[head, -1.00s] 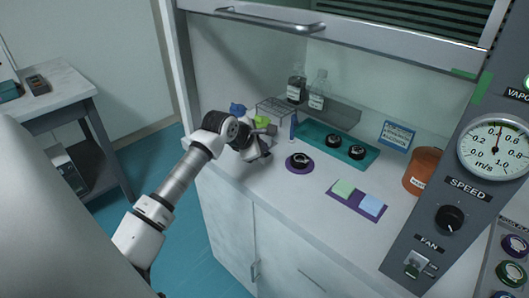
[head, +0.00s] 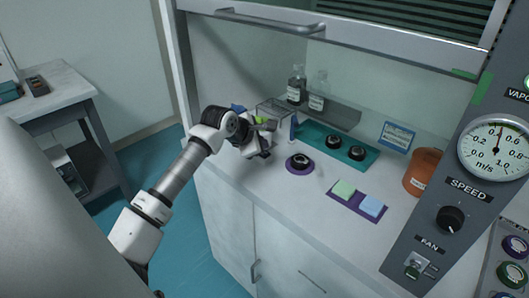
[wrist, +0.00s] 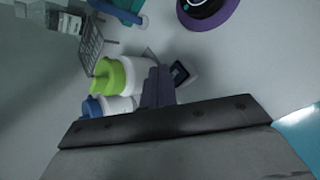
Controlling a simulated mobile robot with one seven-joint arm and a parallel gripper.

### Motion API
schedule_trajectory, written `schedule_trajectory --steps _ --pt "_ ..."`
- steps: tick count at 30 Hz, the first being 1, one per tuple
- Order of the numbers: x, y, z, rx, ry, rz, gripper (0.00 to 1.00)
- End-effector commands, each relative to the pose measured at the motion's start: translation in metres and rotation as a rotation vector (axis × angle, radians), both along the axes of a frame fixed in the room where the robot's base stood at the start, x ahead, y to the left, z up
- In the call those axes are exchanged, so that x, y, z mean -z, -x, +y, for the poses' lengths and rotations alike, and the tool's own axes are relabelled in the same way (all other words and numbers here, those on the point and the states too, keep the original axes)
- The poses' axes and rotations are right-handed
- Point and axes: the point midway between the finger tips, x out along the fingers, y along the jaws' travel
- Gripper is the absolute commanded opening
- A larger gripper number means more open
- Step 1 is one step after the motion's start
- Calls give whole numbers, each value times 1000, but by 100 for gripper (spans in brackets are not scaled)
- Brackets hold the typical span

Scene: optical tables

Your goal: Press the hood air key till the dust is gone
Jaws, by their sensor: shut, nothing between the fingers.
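My gripper (head: 264,153) is shut and empty over the left part of the hood's worktop. In the wrist view its fingertips (wrist: 158,80) are together, beside a white bottle with a green cap (wrist: 112,76) and a small dark device (wrist: 180,72) with a pale body. I cannot tell whether the fingers touch the device or what it is. A lens on a purple round mat (head: 299,168) lies to the right of my gripper. I cannot clearly make out dust. The fan switch (head: 413,268) and speed knob (head: 450,218) are on the grey panel at the right, far from my gripper.
A blue-capped bottle (wrist: 92,107) and a wire rack (wrist: 92,42) stand near my gripper. A teal tray (head: 372,163), purple mat with two pads (head: 340,202), orange jar (head: 421,170) and shelf bottles (head: 317,92) stand to the right. The sash (head: 330,30) is raised above.

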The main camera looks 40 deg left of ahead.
Motion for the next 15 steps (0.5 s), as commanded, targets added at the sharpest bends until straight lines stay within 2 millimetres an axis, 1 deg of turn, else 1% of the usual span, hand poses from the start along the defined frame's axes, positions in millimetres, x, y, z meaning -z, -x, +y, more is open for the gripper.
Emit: schedule_trajectory --steps 4,7,15 --pt "-1 0 0 0 0 0 0" --pt "-6 0 0 0 -2 0 0" --pt "-32 0 0 0 -1 -1 0"
